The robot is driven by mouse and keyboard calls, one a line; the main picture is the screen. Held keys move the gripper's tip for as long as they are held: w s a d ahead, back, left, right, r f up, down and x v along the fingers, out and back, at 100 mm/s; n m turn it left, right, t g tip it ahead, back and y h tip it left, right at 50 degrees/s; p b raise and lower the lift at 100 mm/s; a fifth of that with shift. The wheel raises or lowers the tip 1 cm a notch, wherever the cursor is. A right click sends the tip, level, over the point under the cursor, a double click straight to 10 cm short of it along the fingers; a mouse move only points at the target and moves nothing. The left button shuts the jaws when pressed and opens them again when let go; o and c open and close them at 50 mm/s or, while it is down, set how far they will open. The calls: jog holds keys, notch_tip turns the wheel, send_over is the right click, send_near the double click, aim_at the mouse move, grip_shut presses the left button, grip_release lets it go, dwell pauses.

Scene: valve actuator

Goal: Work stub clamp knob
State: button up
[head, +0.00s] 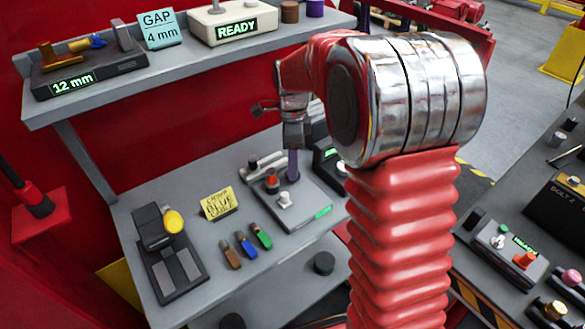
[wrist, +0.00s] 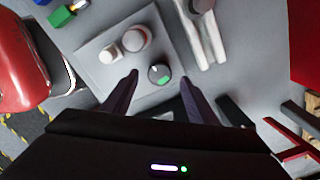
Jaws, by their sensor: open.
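A grey panel (head: 312,216) on the workbench carries an orange-red knob (head: 272,182), a white knob (head: 284,199) and pale bars at its far-left side. No readable label shows which is the stub clamp knob. In the wrist view, a dark round knob (wrist: 158,74) with a green mark lies on the panel (wrist: 95,62), between and just beyond my fingertips. A white knob (wrist: 108,53) and a pale reddish knob (wrist: 133,40) stand left of it. My gripper (wrist: 158,83) is open and empty, pointing down over the panel in the head view (head: 292,166). Contact cannot be told.
Brown, blue (head: 246,246) and green stubs lie left of the panel beside a yellow note (head: 218,204). A dark fixture with a yellow knob (head: 173,221) stands further left. A shelf (head: 190,62) overhangs the back. A dark display box (head: 328,160) is close right of my gripper.

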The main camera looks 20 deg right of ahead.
jog(key=shift+f, duration=1.55)
jog(key=shift+c, duration=0.7)
jog(key=c, duration=0.9)
